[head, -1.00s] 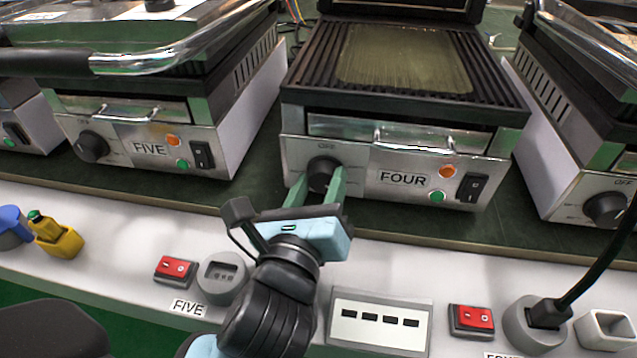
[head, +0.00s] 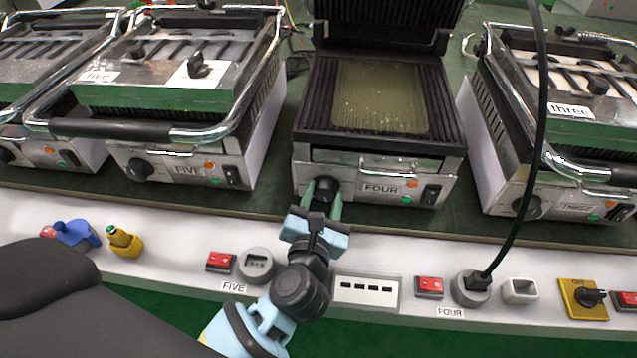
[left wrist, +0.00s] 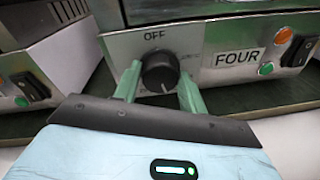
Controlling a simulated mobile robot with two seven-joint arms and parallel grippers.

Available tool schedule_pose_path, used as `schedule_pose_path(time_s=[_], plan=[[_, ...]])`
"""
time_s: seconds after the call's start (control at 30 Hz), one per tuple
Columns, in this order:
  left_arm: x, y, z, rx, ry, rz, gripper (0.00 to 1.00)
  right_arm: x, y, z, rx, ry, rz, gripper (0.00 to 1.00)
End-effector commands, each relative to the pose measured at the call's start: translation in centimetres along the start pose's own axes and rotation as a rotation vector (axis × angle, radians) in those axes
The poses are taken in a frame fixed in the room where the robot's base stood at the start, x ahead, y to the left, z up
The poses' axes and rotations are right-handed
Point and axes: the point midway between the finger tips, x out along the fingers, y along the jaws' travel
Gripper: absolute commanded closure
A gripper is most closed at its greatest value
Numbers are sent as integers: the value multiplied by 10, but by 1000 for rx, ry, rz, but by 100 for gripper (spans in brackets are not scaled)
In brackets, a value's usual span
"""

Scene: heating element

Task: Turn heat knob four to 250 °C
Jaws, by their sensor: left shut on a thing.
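The black heat knob four (head: 326,188) sits at the left of the front panel of the grill labelled FOUR (head: 383,188). In the left wrist view the knob (left wrist: 160,72) is below the printed word OFF. My left gripper (head: 324,195) has its green fingers on both sides of the knob and is shut on it. In the left wrist view the fingers (left wrist: 159,88) flank the knob left and right. The temperature marks around the knob are too small or hidden to read. My right gripper is not in view.
Grill FOUR stands open, its ribbed plate (head: 315,105) showing. Grill five (head: 165,95) is closed to the left and grill three (head: 575,120) to the right. A black cable (head: 538,130) runs down to the socket marked FOUR (head: 472,288). Red switches (head: 429,287) line the white ledge.

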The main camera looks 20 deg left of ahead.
Motion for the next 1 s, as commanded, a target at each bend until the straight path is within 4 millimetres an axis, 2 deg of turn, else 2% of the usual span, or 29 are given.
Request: schedule_pose_path(time_s=[0.03, 0.3, 0.5, 0.7, 1.0], plan=[[-1, 1, 6, 44, 5, 1, 81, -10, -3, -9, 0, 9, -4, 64], [0, 0, 5, 293, 25, 11, 81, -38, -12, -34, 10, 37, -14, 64], [0, -2, 4, 445, 38, 18, 81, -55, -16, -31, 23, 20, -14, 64], [0, -3, 3, 553, 47, 21, 81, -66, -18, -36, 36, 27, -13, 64], [0, -3, 0, 632, 54, 25, 81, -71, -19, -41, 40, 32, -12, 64]])
